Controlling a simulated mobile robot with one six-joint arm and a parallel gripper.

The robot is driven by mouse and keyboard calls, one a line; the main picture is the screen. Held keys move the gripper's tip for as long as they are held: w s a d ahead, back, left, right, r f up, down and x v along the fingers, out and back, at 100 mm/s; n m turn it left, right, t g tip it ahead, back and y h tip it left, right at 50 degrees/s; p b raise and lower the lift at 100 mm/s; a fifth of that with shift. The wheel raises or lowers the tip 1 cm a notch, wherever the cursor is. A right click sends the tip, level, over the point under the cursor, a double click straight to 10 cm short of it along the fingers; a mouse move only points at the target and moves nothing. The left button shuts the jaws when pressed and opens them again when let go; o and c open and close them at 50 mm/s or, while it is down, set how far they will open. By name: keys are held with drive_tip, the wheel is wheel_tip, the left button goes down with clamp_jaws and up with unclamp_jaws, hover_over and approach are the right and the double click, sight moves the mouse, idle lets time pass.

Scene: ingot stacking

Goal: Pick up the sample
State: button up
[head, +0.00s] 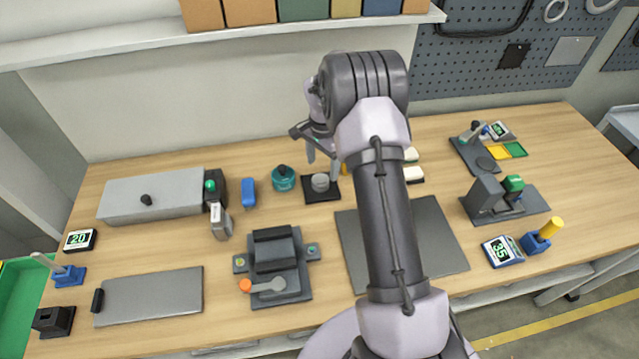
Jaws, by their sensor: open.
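A small round silvery-grey piece (320,182), which may be the sample, sits on a black square pad (313,196) near the back middle of the bench. My gripper (322,163) is open, with its two fingers pointing down just above and behind this piece in the picture. The fingers look empty. I cannot tell their exact height above the piece. My own arm hides part of the bench to the right of the pad.
A teal round container (284,179) stands close left of the pad, with a blue block (249,193) beyond it. A dark clamp-like fixture (275,262) is in front. A flat grey plate (440,238) lies partly under my arm's view. A shelf (130,42) runs above.

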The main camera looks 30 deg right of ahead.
sight(321, 179)
drive_tip(key=f, duration=0.2)
drive_tip(key=f+b, duration=0.1)
drive_tip(key=f, duration=0.3)
drive_tip(key=shift+w, duration=0.3)
drive_tip(key=shift+r, duration=0.2)
drive_tip(key=shift+c, duration=0.2)
drive_tip(key=c, duration=1.5)
